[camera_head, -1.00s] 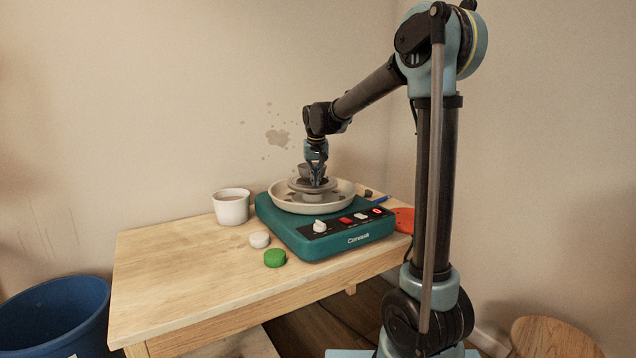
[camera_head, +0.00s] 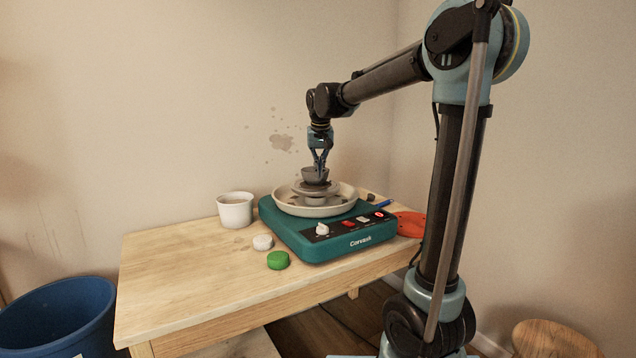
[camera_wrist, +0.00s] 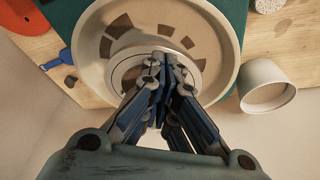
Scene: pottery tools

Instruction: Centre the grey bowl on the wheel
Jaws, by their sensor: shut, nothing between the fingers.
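The grey bowl (camera_head: 314,180) is small and stands upright on the grey wheel head (camera_head: 300,189) of the teal pottery wheel (camera_head: 310,244). A cream splash pan (camera_head: 341,206) surrounds the wheel head; it also shows in the wrist view (camera_wrist: 222,50). My gripper (camera_head: 320,174) points down at the bowl's rim, its fingers together and empty; I cannot tell whether they touch the bowl. In the wrist view my gripper (camera_wrist: 166,62) covers much of the middle, and the bowl is hard to make out there. I cannot tell exactly how centred it is.
A white cup (camera_head: 235,211) stands left of the wheel. A pale round piece (camera_head: 263,242) and a green round piece (camera_head: 278,260) lie in front of it. An orange piece (camera_head: 411,224) and a blue-handled tool (camera_head: 384,204) lie right. The table's left (camera_head: 175,270) is clear.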

